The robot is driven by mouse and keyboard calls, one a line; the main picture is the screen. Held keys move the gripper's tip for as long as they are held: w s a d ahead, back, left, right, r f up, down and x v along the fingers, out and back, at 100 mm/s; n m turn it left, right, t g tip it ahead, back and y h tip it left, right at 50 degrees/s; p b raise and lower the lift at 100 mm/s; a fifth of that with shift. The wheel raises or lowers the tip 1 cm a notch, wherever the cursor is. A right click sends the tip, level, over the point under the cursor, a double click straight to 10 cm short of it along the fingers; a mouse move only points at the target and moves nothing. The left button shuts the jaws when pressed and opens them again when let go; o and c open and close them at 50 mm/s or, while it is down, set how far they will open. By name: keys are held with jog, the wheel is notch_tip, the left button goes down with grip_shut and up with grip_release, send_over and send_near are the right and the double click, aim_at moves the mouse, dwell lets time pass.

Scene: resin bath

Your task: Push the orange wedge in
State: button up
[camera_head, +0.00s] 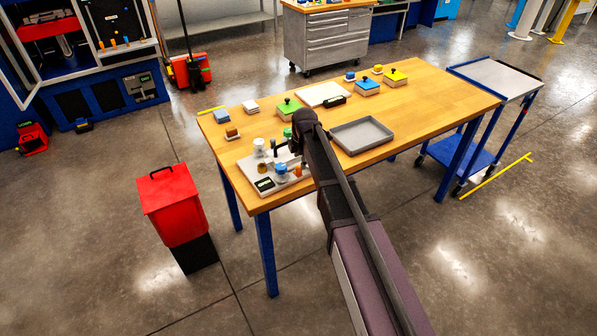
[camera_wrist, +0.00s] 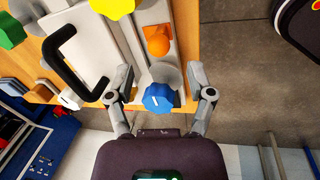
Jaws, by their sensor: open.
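The orange wedge (camera_wrist: 157,40) shows in the wrist view as a small rounded orange piece on a grey strip of the fixture, ahead of my fingertips. In the head view, a small orange piece (camera_head: 298,171) stands at the fixture's right end, beside a blue knob (camera_head: 281,168). My gripper (camera_wrist: 160,78) is open, with one finger on each side of the blue knob (camera_wrist: 158,98) and a grey round part. I cannot tell whether either finger touches them. In the head view my arm hides part of the fixture plate (camera_head: 250,166).
On the table are a grey tray (camera_head: 362,136), a white board (camera_head: 323,94) and several knobbed blocks. A red bin (camera_head: 172,205) stands left of the table.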

aim_at(299, 167)
jog(key=shift+w+a+f+b, duration=0.1)
jog(key=shift+w+f+b, duration=0.1)
jog(key=shift+f+b, duration=0.8)
jog(key=shift+w+a+f+b, duration=0.1)
jog(key=shift+w+f+b, duration=0.05)
jog(key=shift+f+b, duration=0.8)
jog(key=shift+f, duration=0.2)
grip_shut()
